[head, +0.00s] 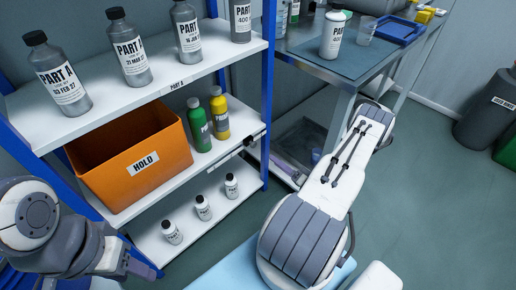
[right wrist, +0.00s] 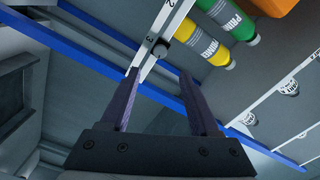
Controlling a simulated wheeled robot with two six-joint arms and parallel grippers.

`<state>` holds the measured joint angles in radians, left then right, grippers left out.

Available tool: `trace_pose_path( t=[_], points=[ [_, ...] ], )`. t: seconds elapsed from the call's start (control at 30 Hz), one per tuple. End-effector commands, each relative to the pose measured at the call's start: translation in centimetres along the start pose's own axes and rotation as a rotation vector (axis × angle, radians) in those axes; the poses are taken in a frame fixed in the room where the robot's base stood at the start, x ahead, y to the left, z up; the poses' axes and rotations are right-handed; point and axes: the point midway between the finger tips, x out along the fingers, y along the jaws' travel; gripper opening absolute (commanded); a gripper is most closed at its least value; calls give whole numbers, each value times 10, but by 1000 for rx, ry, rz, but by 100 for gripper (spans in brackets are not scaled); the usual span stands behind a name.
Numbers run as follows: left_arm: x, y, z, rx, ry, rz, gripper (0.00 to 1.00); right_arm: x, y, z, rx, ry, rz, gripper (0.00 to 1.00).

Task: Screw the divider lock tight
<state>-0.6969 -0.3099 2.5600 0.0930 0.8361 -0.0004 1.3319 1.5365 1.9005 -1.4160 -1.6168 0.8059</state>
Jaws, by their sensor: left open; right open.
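The divider lock appears to be the small dark round knob (right wrist: 158,50) on the white numbered rail (right wrist: 148,62) in the right wrist view. It sits by the number 3. My right gripper (right wrist: 160,73) is open, with its two purple fingers spread on either side of the line to the knob. The knob shows just beyond the fingertips, in the gap; I see no contact. In the head view the rail (head: 229,157) runs along the middle shelf's front edge, with dark fittings at its right end. My left gripper (head: 140,268) is open at the lower left, away from the lock.
The middle shelf holds an orange HOLD bin (head: 130,160), a green bottle (head: 197,126) and a yellow bottle (head: 219,115). A blue shelf post (head: 268,80) and a steel table (head: 320,65) stand close by.

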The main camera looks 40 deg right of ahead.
Motion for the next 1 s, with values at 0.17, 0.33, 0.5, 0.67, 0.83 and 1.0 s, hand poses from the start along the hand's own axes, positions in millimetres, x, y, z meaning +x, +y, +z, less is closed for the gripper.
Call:
trace_pose_path(
  t=[0.17, 0.33, 0.5, 0.67, 0.83, 1.0],
  points=[
    [1, 0, 0, 0, 0, 0, 50, 0, 0, 0, -519, 0, -1, 62],
    [2, 0, 0, 0, 0, 0, 50, 1, -1, 0, -922, 0, -1, 62],
    [2, 0, 0, 0, 0, 0, 50, 1, -1, -1, -1136, 0, -1, 62],
    [3, 0, 0, 0, 0, 0, 50, 9, -1, 0, -1183, -2, -4, 62],
    [8, -1, 0, 0, 0, 0, 50, 37, -1, 1, -1183, -3, -8, 62],
    [12, -1, 1, 0, 0, 0, 50, 70, -1, 1, -1183, -3, -7, 62]
  ],
)
